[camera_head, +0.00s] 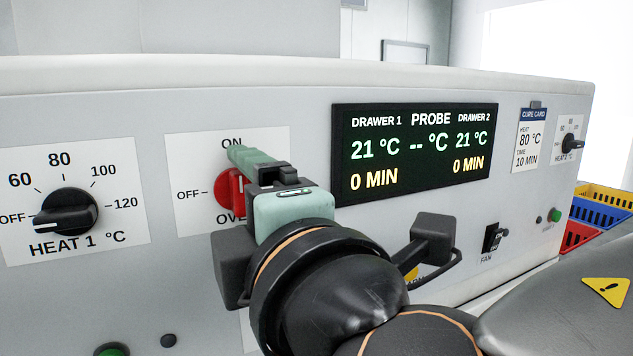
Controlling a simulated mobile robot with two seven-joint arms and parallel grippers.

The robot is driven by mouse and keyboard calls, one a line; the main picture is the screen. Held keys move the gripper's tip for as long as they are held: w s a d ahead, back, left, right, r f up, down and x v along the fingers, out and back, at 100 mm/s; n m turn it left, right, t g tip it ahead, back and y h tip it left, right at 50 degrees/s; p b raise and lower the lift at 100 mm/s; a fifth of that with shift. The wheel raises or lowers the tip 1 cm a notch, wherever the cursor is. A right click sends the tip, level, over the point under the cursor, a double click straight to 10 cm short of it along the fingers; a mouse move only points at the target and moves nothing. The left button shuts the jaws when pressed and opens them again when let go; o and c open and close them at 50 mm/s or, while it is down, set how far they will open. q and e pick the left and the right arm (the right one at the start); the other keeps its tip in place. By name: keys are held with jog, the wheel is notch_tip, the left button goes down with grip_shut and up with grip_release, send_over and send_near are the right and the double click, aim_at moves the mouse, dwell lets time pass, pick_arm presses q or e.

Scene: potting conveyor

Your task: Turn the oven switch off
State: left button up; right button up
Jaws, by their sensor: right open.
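The oven switch is a red round knob (226,188) on a white plate, with ON above it and OFF to its left. Whether a finger touches the knob cannot be told. My left gripper is not in view.
The HEAT 1 dial (66,213) is left of the switch, its pointer near OFF. The lit display (415,152) reads 21 °C for both drawers. A cure card (530,140), a HEAT 2 dial (572,144) and a black FAN switch (492,238) are further right. Colored crates (600,212) stand beyond.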

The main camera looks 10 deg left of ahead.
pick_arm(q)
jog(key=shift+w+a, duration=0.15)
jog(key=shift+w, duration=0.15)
pick_arm(e)
jog(key=shift+w+a, duration=0.2)
jog(key=shift+w, duration=0.05)
grip_shut()
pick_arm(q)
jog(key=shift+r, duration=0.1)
